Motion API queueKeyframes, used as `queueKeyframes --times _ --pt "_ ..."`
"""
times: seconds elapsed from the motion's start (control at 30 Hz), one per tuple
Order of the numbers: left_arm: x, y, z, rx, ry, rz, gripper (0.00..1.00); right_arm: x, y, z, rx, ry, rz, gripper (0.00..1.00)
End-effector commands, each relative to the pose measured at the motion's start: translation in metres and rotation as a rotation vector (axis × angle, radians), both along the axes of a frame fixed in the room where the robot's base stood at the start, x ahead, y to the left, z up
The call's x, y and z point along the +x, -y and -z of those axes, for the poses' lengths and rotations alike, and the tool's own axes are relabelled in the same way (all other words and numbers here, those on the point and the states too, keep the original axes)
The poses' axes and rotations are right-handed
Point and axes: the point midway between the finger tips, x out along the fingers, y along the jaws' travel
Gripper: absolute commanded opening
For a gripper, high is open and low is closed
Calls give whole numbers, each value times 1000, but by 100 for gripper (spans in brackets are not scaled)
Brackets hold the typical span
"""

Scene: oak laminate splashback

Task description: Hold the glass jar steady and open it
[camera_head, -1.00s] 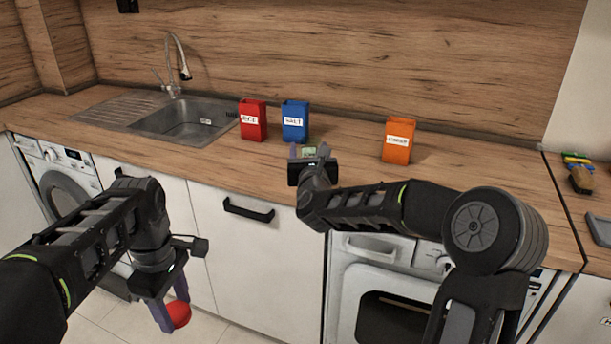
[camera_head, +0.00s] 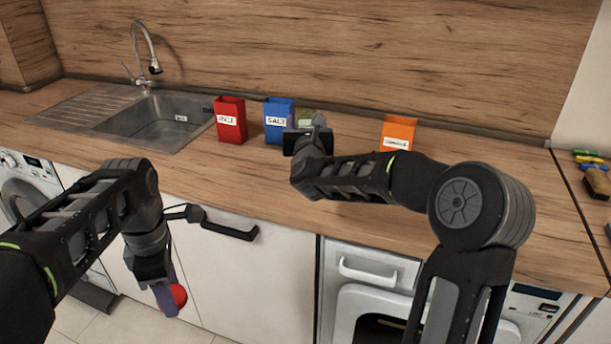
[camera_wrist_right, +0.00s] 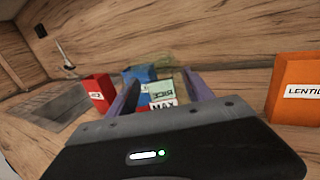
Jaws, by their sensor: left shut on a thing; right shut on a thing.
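The glass jar (camera_head: 309,116) shows as a small greenish piece just behind my right gripper (camera_head: 305,130) in the head view. In the right wrist view it is a clear jar with a pale label (camera_wrist_right: 161,94) between the two purple fingers of the right gripper (camera_wrist_right: 160,92), which is shut on it. Its lower part is hidden, and I cannot tell whether it touches the counter. My left gripper (camera_head: 166,299) is low at the left, in front of the cabinets, shut on a round red thing (camera_head: 179,297) that looks like a lid. It is well apart from the jar.
A red box (camera_head: 231,121), a blue box labelled SALT (camera_head: 278,122) and an orange box (camera_head: 398,133) stand on the wooden counter (camera_head: 480,168). A sink (camera_head: 155,118) is at the left.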

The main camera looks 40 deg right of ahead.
Motion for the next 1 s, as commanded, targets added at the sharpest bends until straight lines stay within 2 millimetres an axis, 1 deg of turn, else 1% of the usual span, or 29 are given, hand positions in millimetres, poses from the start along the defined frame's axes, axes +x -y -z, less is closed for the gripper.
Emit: queueKeyframes --times 0.17,0.27,0.37,0.5,0.63,0.7,0.93,1.0 --pt "0 0 0 0 0 1 1 0 0 -1 -1 2 0 0" --pt "0 0 0 0 0 1 1 0 0 4 1 -1 0 0" --pt "0 0 -1 0 0 1 1 0 0 16 1 -3 0 0" --pt "0 0 -3 0 0 1 1 0 0 42 2 -3 -1 0" --pt "0 0 -4 0 0 1 1 0 0 59 1 0 0 0" --pt "0 0 -4 0 0 1 1 0 0 62 0 0 -1 0" --pt "0 0 -4 0 0 1 1 0 0 62 -1 2 0 0" --pt "0 0 -4 0 0 1 1 0 0 64 -1 1 0 0"
